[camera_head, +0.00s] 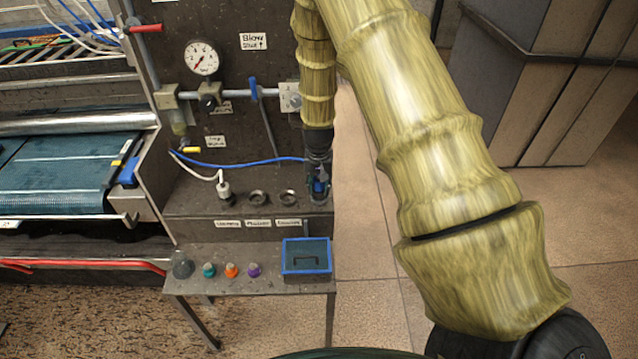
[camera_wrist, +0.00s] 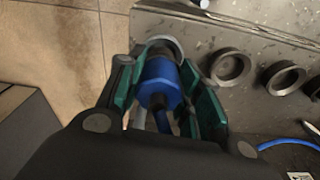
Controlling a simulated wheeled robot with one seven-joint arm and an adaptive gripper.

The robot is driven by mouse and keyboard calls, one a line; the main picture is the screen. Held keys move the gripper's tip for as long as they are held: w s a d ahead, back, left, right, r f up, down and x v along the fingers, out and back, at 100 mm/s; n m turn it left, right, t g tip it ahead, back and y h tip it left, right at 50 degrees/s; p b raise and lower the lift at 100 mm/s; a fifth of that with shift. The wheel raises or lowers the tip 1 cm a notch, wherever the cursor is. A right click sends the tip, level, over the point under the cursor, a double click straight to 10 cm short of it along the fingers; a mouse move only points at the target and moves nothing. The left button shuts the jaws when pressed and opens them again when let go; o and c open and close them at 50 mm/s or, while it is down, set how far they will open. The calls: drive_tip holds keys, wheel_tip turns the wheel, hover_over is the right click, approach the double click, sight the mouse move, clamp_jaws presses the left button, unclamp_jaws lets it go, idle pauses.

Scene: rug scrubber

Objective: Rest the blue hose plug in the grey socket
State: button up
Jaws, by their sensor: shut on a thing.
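The blue hose plug (camera_wrist: 160,82) is between the two green-padded fingers of my gripper (camera_wrist: 158,92), which is shut on it. In the head view my gripper (camera_head: 319,186) points down over the right end of the grey ledge, with a bit of blue plug (camera_head: 319,187) showing between the fingers. In the wrist view a light grey ring, seemingly the grey socket (camera_wrist: 176,44), shows at the plug's dark tip, partly hidden by plug and fingers. I cannot tell whether the tip is inside it or just above.
Two dark empty rings (camera_head: 257,198) (camera_head: 288,198) sit left of my gripper, then a white plug (camera_head: 223,187). A blue hose (camera_head: 245,163) runs across behind. The low bench (camera_head: 215,285) holds several coloured knobs and a blue-edged box (camera_head: 306,274). Open floor lies right.

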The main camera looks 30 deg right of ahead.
drive_tip(key=shift+f+b, duration=0.45)
drive_tip(key=shift+f, duration=0.5)
idle(0.3)
drive_tip(key=o, duration=1.2)
drive_tip(key=r, duration=0.8)
drive_tip(key=s+a+r, duration=0.1)
drive_tip(key=r, duration=0.3)
drive_tip(key=shift+s, duration=0.1)
drive_tip(key=shift+f, duration=0.1)
